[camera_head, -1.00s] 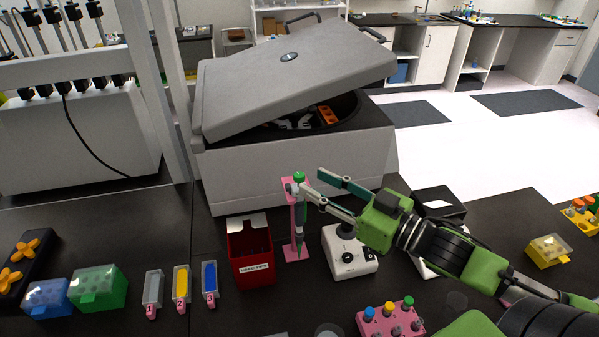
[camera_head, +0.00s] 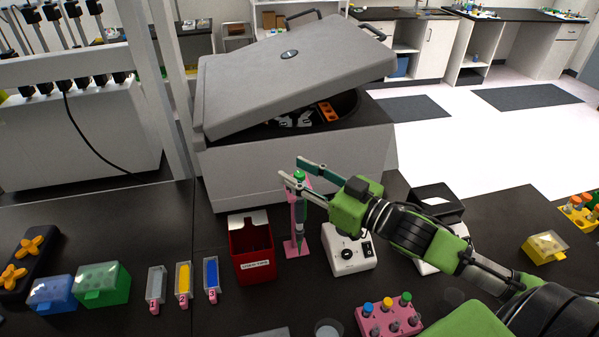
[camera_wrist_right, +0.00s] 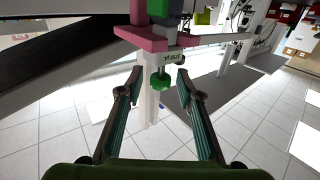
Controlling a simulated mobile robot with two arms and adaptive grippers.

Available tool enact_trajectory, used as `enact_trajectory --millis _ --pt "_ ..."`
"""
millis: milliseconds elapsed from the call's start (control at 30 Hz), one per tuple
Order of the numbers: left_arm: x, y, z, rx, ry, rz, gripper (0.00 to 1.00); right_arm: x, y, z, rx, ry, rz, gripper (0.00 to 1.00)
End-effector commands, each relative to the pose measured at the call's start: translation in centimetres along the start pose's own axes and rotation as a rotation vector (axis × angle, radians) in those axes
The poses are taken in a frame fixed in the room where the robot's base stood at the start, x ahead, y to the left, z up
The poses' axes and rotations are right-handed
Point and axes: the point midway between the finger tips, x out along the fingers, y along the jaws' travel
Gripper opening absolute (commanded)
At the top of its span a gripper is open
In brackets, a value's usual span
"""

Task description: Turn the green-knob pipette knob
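The green-knob pipette (camera_head: 300,212) hangs upright on a pink stand (camera_head: 290,247) in front of the centrifuge. Its green knob (camera_head: 299,175) is at the top, partly covered by my right gripper in the head view. My right gripper (camera_head: 291,169) is open, with its two fingers around the pipette's upper end. In the right wrist view the green knob (camera_wrist_right: 161,82) lies between the two open fingers (camera_wrist_right: 158,88), with a visible gap on each side. My left gripper is not in view.
The grey centrifuge (camera_head: 255,165) with its lid raised stands right behind the pipette. A red box (camera_head: 236,265) stands left of the stand, and a white device (camera_head: 350,258) stands right of it. A pink tube rack (camera_head: 388,322) is in front.

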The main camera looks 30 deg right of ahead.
Motion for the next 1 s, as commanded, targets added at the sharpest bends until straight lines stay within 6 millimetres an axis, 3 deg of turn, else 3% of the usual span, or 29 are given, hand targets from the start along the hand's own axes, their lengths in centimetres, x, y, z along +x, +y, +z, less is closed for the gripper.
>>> enact_trajectory --millis 33,133,167,667,1000 --pt "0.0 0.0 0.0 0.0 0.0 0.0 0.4 0.0 0.0 0.0 0.0 0.0 0.0 0.28" --pt "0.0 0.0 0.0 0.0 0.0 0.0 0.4 0.0 0.0 0.0 0.0 0.0 0.0 0.02" --pt "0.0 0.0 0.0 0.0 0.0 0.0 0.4 0.0 0.0 0.0 0.0 0.0 0.0 0.0" --pt "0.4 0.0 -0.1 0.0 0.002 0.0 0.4 0.0 0.0 0.1 -0.005 -0.002 -0.053 0.0" --pt "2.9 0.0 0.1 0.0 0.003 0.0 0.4 0.0 0.1 0.6 -0.009 -0.005 -0.235 0.0"
